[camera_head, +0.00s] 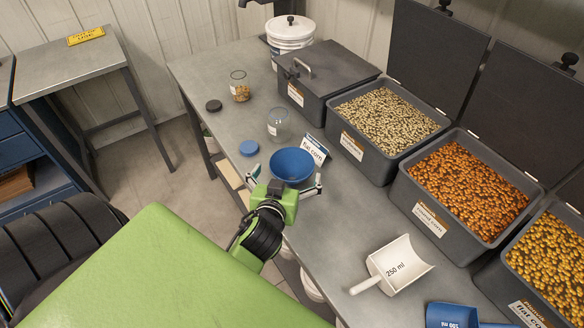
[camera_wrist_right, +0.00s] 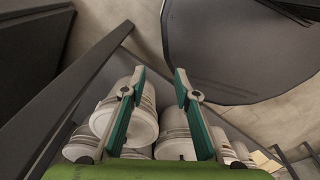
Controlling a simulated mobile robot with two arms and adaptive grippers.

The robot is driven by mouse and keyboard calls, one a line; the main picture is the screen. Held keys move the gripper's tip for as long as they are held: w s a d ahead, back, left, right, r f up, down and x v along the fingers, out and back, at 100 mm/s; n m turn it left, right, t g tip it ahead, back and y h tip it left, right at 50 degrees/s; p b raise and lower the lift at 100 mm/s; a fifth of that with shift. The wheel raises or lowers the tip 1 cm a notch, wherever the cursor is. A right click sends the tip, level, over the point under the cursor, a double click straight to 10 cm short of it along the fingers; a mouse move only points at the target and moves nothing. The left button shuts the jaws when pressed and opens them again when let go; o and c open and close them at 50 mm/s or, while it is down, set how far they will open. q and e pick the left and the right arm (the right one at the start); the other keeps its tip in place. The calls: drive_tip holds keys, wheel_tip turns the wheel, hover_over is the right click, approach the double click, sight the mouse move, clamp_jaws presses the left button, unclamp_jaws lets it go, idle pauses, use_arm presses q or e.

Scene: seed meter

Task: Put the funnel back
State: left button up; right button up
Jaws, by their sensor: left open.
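The blue funnel (camera_head: 291,163) is at the table's near edge in the head view, wide mouth up. My left gripper (camera_head: 287,178) is open, with one finger on each side of the funnel's near part. I cannot tell whether the fingers touch it. The funnel's lower part and what it rests on are hidden by the gripper. My right gripper (camera_wrist_right: 160,72) is open and empty in the right wrist view, above several white buckets.
Open seed bins (camera_head: 430,219) line the table's back. A white scoop (camera_head: 395,267) lies at the right. Bare tabletop (camera_head: 345,220) separates scoop and funnel.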

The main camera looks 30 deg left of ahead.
sight(295, 157)
use_arm(q)
drive_tip(key=x, duration=0.1)
drive_tip(key=p+x, duration=0.1)
drive_tip(key=x, duration=0.2)
drive_tip(key=shift+w+d+r, duration=0.1)
drive_tip(key=shift+w+r, duration=0.15)
drive_tip(key=shift+w+f, duration=0.15)
drive_tip(key=c, duration=1.1)
drive_tip(key=shift+c, duration=0.3)
use_arm(e)
drive_tip(key=shift+s+a+r, duration=0.1)
drive_tip(key=shift+a+r, duration=0.2)
drive_tip(key=shift+r, duration=0.2)
drive_tip(key=shift+a+r, duration=0.25)
drive_tip(key=shift+r, duration=0.2)
drive_tip(key=shift+d, duration=0.2)
